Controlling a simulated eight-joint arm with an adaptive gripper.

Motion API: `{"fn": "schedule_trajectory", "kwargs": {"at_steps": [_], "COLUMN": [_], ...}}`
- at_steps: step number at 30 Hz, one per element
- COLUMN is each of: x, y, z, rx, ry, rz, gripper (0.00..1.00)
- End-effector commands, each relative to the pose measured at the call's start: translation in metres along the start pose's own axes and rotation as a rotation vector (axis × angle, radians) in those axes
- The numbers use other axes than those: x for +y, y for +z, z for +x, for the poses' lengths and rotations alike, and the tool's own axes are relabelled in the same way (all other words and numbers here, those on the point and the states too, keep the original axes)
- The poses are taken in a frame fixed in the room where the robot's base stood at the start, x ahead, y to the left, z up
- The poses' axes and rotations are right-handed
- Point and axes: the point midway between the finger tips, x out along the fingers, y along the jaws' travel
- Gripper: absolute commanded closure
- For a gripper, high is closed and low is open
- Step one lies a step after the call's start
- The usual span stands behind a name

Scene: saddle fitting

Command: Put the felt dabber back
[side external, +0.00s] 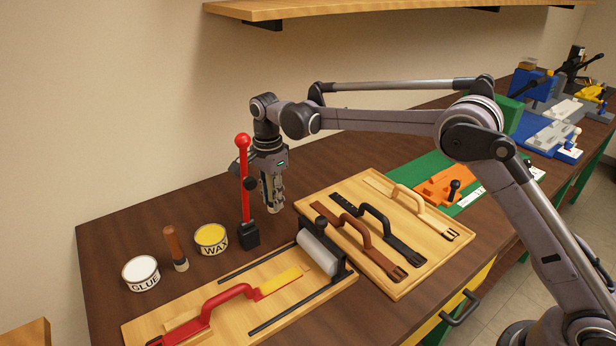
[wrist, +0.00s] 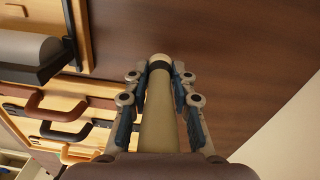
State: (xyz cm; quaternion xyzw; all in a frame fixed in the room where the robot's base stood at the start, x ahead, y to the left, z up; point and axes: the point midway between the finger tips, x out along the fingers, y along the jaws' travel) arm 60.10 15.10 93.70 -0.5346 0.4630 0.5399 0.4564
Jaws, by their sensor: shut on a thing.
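My gripper (side external: 273,198) hangs over the dark bench, just right of the red lever. In the wrist view its fingers (wrist: 160,72) are shut on a pale, round-handled tool that looks like the felt dabber (wrist: 159,115), with a dark band and a cream tip. The dabber points away from the wrist, along the fingers. In the side view the fingers mostly hide it. A white GLUE tin (side external: 141,273) and a yellow-topped WAX tin (side external: 211,238) stand at the left. A brown-handled tool with a pale end (side external: 175,248) stands upright between them.
The red lever (side external: 244,180) rises close by my gripper from a black base. In front lies a wooden board (side external: 150,328) with a red strap handle and a grey roller (side external: 317,252). A tray (side external: 400,290) of strap handles is to the right. Bench behind the tins is clear.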

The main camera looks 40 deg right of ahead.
Motion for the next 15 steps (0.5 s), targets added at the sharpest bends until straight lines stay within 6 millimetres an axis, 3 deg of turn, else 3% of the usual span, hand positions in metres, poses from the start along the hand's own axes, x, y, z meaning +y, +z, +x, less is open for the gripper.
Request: {"fn": "schedule_trajectory", "kwargs": {"at_steps": [6,15], "x": [0.000,0.000], "y": [0.000,0.000], "z": [0.027,0.030], "rx": [0.000,0.000], "ry": [0.000,0.000], "rz": [-0.001,-0.001], "gripper": [1.00,1.00]}}
